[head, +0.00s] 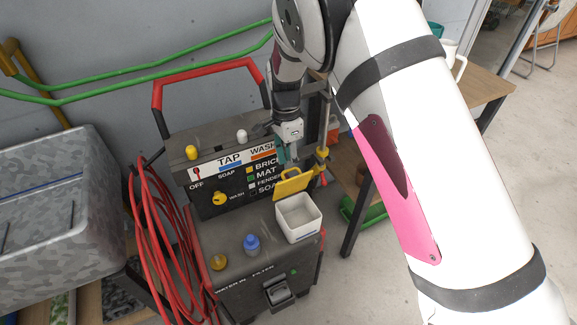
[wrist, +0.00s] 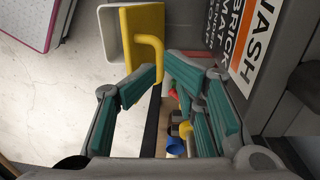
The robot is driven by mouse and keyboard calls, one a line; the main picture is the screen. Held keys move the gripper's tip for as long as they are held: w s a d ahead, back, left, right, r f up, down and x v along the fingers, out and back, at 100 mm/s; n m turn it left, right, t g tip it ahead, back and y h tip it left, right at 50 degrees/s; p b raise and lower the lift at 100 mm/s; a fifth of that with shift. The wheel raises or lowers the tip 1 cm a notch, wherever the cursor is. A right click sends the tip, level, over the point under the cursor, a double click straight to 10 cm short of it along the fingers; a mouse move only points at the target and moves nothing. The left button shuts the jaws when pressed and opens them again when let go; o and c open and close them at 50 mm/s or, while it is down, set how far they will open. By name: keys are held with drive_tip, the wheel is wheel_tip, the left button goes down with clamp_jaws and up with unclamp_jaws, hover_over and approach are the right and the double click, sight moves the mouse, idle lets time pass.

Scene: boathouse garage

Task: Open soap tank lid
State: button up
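The soap tank is a white open-topped box (head: 298,222) on the right of the dark washer unit. Its yellow lid (head: 293,185) stands tilted up at the back edge, so the inside shows. My gripper (head: 284,158) is just above the lid. In the wrist view, the lid (wrist: 136,20) with its bent handle (wrist: 150,45) stands beside the white box (wrist: 108,38). The exact contact is partly hidden.
The washer panel (head: 222,172) carries labels and a yellow knob (head: 219,199). A blue cap (head: 252,243) stands left of the tank. Red hose (head: 158,235) hangs at the left. A wooden table (head: 484,88) stands at the right.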

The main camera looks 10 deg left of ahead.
wheel_tip(320, 180, up, 8)
drive_tip(key=shift+w+a+r, duration=0.15)
drive_tip(key=shift+w+r, duration=0.1)
